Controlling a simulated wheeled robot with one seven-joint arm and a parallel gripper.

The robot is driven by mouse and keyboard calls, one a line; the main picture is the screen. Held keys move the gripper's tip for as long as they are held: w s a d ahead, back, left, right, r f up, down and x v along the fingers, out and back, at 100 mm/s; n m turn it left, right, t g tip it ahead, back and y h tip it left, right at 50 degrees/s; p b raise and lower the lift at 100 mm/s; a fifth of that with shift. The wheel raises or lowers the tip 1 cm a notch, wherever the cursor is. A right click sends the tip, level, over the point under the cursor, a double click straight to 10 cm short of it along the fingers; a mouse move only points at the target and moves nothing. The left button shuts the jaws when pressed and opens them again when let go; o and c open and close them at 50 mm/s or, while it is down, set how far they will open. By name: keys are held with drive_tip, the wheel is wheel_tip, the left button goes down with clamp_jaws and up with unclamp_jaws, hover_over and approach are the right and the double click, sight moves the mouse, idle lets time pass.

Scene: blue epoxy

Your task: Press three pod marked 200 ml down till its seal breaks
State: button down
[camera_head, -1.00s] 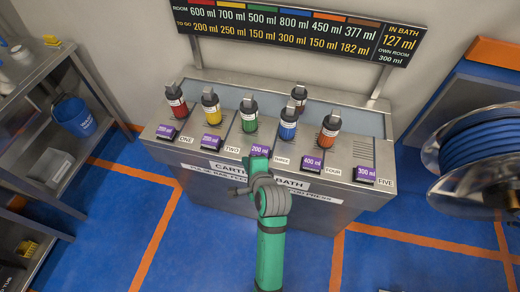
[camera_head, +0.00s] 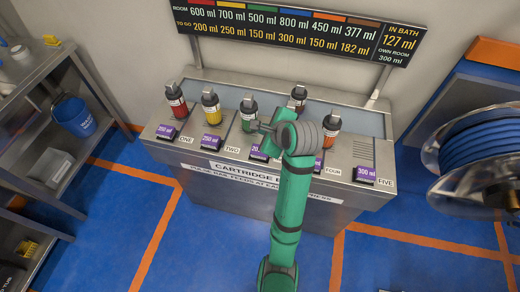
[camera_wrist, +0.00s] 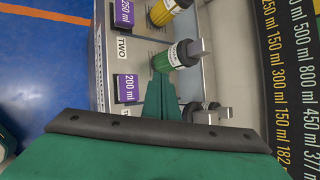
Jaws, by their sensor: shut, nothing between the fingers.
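The three pod is a green cartridge with a black cap and white band (camera_head: 248,120), upright in the machine's top. It also shows in the wrist view (camera_wrist: 163,60). Its purple tag (camera_head: 256,152) is partly covered by my arm in the head view. In the wrist view the tag (camera_wrist: 126,88) reads 200 ml. My gripper (camera_head: 262,127) is shut and empty, just to the right of the green pod in the head view. In the wrist view its fingertips (camera_wrist: 160,78) are close beside the pod; I cannot tell whether they touch.
Red (camera_head: 176,100) and yellow (camera_head: 211,106) pods stand to the left. A dark board (camera_head: 295,30) hangs behind, and a hose reel (camera_head: 480,150) is at right.

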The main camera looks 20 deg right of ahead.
approach(257, 145)
drive_tip(key=shift+w+r+x, duration=0.1)
drive_tip(key=shift+x, duration=0.9)
drive_tip(key=shift+w+r+x, duration=0.15)
drive_tip(key=shift+x, duration=0.85)
drive_tip(key=shift+a+f, duration=0.1)
drive_tip(key=shift+f, duration=0.05)
idle(0.8)
drive_tip(key=shift+f, duration=0.3)
drive_tip(key=shift+f, duration=0.7)
idle(1.0)
drive_tip(key=shift+r, duration=1.15)
drive_tip(key=shift+r, duration=2.5)
